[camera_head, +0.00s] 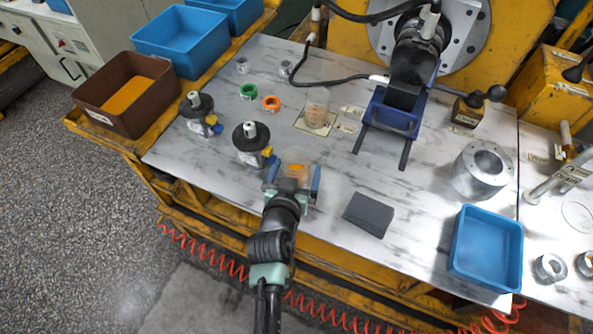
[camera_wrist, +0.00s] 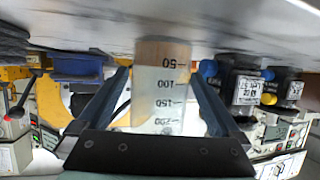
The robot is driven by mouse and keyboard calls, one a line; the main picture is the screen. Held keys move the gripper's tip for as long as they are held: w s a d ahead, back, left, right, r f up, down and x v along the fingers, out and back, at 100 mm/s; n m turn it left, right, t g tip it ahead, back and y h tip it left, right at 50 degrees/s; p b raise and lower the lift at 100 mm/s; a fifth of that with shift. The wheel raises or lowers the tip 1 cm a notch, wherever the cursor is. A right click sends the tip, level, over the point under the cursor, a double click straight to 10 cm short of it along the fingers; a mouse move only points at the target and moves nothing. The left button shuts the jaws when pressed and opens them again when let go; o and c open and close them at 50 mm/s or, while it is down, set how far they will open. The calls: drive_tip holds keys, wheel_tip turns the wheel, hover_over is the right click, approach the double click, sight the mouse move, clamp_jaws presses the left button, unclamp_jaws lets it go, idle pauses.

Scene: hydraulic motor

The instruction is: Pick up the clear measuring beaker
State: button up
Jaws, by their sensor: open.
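A clear measuring beaker (camera_head: 297,155) with orange showing inside stands near the front edge of the table. My gripper (camera_head: 293,176) is open, with one finger on each side of this beaker. In the wrist view, which appears upside down, the beaker (camera_wrist: 159,85) with black marks from 50 to 200 is between the two spread fingers of my gripper (camera_wrist: 160,76). A gap shows on both sides of it. A second clear beaker (camera_head: 318,100) stands farther back on a small pale plate.
Black-topped valve units (camera_head: 250,137) with blue and yellow caps stand close left of the gripper. A dark grey block (camera_head: 368,214) and a blue bin (camera_head: 487,247) lie to the right. A black-and-blue motor stand (camera_head: 395,118) is behind. Bare tabletop shows between them.

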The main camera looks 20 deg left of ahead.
drive_tip(key=shift+c, duration=0.3)
drive_tip(key=c, duration=1.3)
